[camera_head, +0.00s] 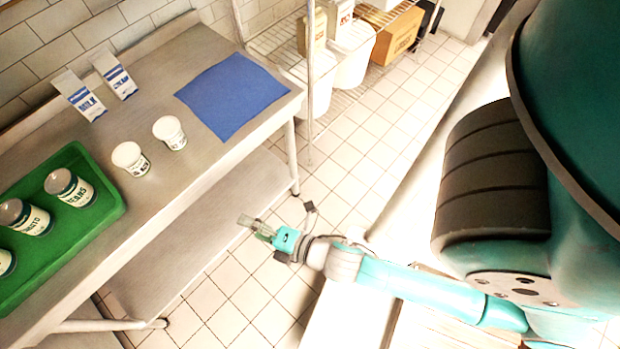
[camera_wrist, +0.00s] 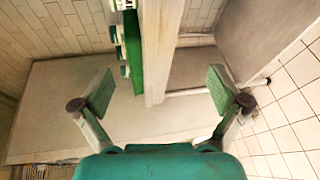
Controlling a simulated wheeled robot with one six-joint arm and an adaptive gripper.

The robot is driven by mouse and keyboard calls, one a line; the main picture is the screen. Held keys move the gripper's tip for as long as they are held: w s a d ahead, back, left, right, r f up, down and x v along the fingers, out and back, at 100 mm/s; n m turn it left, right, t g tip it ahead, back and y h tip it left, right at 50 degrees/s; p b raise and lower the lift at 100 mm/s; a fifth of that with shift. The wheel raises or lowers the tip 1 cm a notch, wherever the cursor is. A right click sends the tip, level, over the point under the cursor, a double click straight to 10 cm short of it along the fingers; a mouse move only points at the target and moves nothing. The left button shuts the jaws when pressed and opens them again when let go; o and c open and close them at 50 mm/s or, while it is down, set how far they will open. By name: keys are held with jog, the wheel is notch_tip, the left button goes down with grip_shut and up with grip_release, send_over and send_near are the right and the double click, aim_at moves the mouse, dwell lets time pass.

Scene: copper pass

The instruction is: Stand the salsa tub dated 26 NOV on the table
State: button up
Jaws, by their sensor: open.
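Two white tubs with printed labels stand upright on the steel table (camera_head: 145,98). One tub (camera_head: 130,158) is beside the green tray, and the other tub (camera_head: 169,132) is farther right, near the blue mat. Their dates are too small to read, so I cannot tell which is dated 26 NOV. My gripper (camera_head: 252,226) is open and empty, out over the floor beyond the table's front edge, apart from both tubs. In the wrist view its two fingers (camera_wrist: 160,90) are spread wide with nothing between them.
A green tray (camera_head: 112,211) holds several labelled cans at the left. Two cartons (camera_head: 80,95) (camera_head: 114,74) stand near the wall. A blue mat (camera_head: 232,96) lies flat at the table's right end. A wire rack (camera_head: 290,48) with bins and a box (camera_head: 397,33) stands behind.

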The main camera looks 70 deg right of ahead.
jog(key=s+r+m, duration=0.4)
jog(key=s+m, duration=0.5)
jog(key=s+d+r+m+g, duration=0.1)
jog(key=s+r+m, duration=0.3)
jog(key=s+m, duration=0.5)
jog(key=shift+s+m, duration=0.4)
